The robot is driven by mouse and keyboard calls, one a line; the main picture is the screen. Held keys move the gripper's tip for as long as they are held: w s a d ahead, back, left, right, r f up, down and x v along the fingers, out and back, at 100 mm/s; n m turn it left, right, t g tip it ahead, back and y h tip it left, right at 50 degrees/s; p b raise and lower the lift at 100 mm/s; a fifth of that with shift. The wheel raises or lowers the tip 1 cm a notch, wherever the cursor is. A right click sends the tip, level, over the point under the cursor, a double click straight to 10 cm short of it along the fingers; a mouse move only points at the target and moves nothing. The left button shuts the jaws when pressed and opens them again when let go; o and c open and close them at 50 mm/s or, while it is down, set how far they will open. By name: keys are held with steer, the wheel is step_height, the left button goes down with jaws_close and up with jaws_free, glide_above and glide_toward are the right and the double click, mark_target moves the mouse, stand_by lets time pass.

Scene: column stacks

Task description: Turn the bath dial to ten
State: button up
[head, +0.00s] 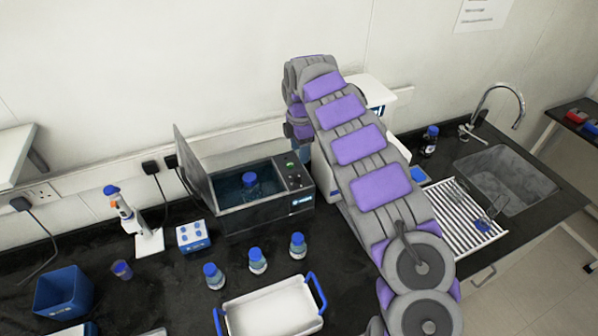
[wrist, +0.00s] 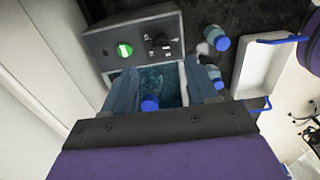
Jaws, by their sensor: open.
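The water bath (head: 252,213) stands on the black bench left of my arm, its lid raised. A blue-capped bottle (head: 250,181) stands in its water. Its control panel (head: 293,170) is at the right end, with a dark dial too small to read. In the wrist view the panel (wrist: 104,43) is at the top, with a green display (wrist: 124,50) and the black dial (wrist: 161,42). My gripper (wrist: 162,82) is open and empty, its two fingers spread apart below the dial, which they do not touch. The dial's setting cannot be read.
Several blue-capped bottles (head: 257,261) and a white tray with blue handles (head: 270,310) stand in front of the bath. A blue-and-white rack (head: 193,237) is left of it. A drying rack (head: 462,217) and sink (head: 506,181) are at right. The wall is close behind.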

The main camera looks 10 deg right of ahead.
mark_target(297, 174)
steer(key=f, duration=0.3)
steer(key=a+f, duration=0.1)
steer(key=f, duration=0.5)
steer(key=shift+a, duration=0.2)
steer(key=shift+d+f, duration=0.2)
steer(key=shift+f, duration=0.2)
steer(key=shift+d+f, duration=0.1)
steer(key=shift+d, duration=0.25)
steer(key=shift+c, duration=0.4)
steer(key=shift+a, duration=0.4)
steer(key=c, duration=0.6)
steer(key=shift+d, duration=0.1)
steer(key=c, duration=0.4)
